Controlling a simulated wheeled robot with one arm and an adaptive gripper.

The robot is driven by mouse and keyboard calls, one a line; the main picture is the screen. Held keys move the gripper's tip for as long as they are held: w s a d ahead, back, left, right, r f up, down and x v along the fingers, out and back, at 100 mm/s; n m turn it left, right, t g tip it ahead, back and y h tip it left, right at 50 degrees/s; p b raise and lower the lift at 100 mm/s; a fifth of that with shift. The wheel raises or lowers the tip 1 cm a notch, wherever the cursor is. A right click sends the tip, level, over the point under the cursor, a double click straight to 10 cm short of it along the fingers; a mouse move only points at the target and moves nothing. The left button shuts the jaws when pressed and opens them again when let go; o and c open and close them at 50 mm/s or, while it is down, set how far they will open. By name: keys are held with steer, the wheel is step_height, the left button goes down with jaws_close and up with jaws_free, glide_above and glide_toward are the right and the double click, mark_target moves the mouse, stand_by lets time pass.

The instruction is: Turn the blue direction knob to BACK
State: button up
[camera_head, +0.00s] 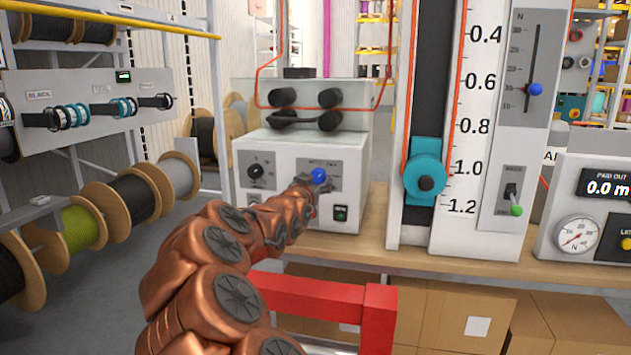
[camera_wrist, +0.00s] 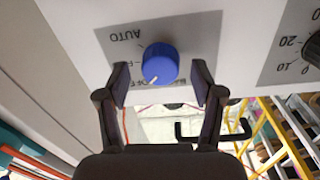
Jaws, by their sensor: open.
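The blue direction knob (camera_wrist: 163,62) is on a grey label plate (camera_wrist: 205,35) in the wrist view. Its white pointer mark is at the knob's lower left in that view. Upside-down lettering lies around it; AUTO is readable at upper left, the lower words are partly hidden. My gripper (camera_wrist: 159,68) is open, one finger on each side of the knob, with a gap on both sides. In the head view the blue knob (camera_head: 319,175) shows on the front of a white box (camera_head: 270,215), with my gripper (camera_head: 312,184) right at it.
A black dial (camera_head: 256,171) sits left of the knob on the same box, and a green-lit switch (camera_head: 341,213) is below it. A red frame (camera_head: 335,292) stands below the arm. A measuring column with a teal slider (camera_head: 424,165) stands to the right.

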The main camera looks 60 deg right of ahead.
steer(key=shift+w+d, duration=0.2)
steer(key=shift+d, duration=0.3)
steer(key=shift+r, duration=0.1)
steer(key=c, duration=1.1)
